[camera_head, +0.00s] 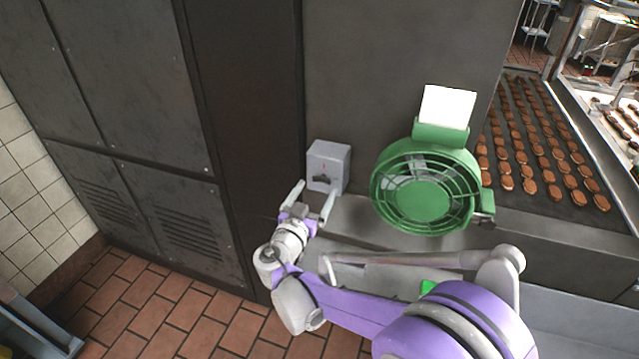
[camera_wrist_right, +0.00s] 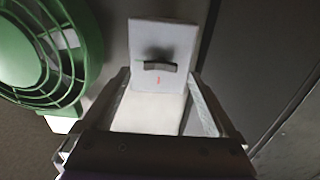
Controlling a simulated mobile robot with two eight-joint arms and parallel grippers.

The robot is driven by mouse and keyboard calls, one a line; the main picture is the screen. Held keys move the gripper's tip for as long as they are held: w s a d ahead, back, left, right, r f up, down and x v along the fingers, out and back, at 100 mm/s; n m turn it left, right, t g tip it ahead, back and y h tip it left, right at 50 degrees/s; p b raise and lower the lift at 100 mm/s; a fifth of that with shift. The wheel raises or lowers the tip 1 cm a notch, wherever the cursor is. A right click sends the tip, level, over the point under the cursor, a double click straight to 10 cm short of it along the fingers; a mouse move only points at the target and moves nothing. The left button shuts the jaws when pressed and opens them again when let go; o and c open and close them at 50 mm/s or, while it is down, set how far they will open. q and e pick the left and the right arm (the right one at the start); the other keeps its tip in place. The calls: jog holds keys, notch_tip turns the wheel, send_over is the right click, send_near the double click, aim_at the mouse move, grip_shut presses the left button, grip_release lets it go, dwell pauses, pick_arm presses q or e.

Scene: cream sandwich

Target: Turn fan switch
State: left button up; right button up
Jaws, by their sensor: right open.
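The fan switch (camera_head: 328,165) is a light grey box with a dark knob on its front, mounted by the dark metal wall left of the fan. It also shows in the right wrist view (camera_wrist_right: 163,50), where the dark knob lies crosswise with a small red mark beside it. My right gripper (camera_head: 313,196) is open, with its two fingers apart just in front of and below the switch. In the right wrist view, the fingers (camera_wrist_right: 163,90) flank the lower part of the box image; I cannot tell whether they touch it. The green fan (camera_head: 428,190) stands right of the switch. My left gripper is not visible.
A conveyor (camera_head: 545,150) with rows of brown cookies runs at the right behind the fan. A grey metal ledge (camera_head: 365,222) lies under the switch and fan. Dark cabinets (camera_head: 130,110) stand at the left.

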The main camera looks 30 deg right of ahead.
aim_at(321, 182)
jog(key=shift+x, duration=1.65)
jog(key=c, duration=1.4)
jog(key=shift+o, duration=0.2)
